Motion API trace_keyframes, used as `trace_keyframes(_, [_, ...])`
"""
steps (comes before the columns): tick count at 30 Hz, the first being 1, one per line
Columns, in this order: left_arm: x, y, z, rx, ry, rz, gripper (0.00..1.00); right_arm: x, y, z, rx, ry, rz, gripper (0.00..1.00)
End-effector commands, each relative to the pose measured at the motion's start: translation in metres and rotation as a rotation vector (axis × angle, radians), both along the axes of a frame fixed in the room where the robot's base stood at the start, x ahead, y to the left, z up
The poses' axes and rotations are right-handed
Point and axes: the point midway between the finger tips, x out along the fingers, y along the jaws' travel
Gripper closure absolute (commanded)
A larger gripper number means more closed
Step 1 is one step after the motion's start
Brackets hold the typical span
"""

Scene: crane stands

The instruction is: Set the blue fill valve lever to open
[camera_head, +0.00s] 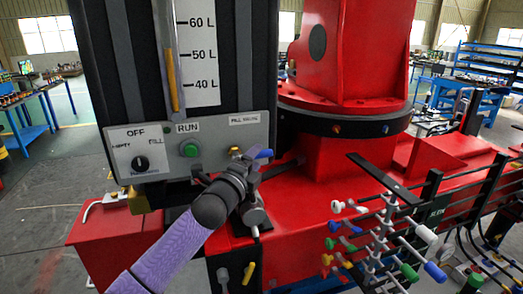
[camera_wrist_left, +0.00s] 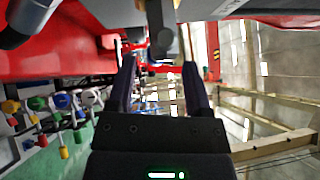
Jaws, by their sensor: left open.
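The blue fill valve lever (camera_head: 262,154) sticks out to the right from a brass-coloured valve fitting (camera_head: 235,151) under the "FILL VALVE" label. It lies roughly level. The grey control panel (camera_head: 210,148) carries it, at the foot of the tall dark tank. My left gripper (camera_head: 250,172) is just below and in front of the lever, partly hidden by my wrist. In the left wrist view my left gripper (camera_wrist_left: 158,62) is open, with a grey part (camera_wrist_left: 160,28) beyond its fingers. I cannot make out the blue lever there. My right gripper is not in view.
A black rotary knob (camera_head: 140,163) and a green RUN button (camera_head: 190,149) sit left of the valve. A red crane base (camera_head: 345,160) stands behind and right. A rack of coloured levers (camera_head: 380,235) is at lower right. Open floor (camera_head: 45,200) lies left.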

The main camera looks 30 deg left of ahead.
Motion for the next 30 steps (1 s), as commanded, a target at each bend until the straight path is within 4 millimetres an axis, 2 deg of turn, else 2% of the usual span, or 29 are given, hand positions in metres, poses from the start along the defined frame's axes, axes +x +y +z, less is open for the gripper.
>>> trace_keyframes(3, [0.017,0.001,0.004,-0.004,0.0,0.0,0.36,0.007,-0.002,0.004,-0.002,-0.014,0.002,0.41])
trace_keyframes(6, [0.025,0.002,0.004,-0.002,0.0,0.0,0.36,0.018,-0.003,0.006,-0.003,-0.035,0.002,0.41])
trace_keyframes(16, [0.029,0.001,0.004,-0.002,0.001,-0.001,0.38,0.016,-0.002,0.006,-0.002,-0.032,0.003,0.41])
trace_keyframes(24, [0.029,0.001,0.003,-0.003,0.002,-0.001,0.95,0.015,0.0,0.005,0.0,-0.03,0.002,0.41])
trace_keyframes(25, [0.029,0.001,0.003,-0.002,0.002,-0.001,1.0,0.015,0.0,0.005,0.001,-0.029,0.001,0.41])
trace_keyframes(30, [0.029,0.002,0.003,-0.003,0.002,0.0,1.0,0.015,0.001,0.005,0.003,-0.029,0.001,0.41])
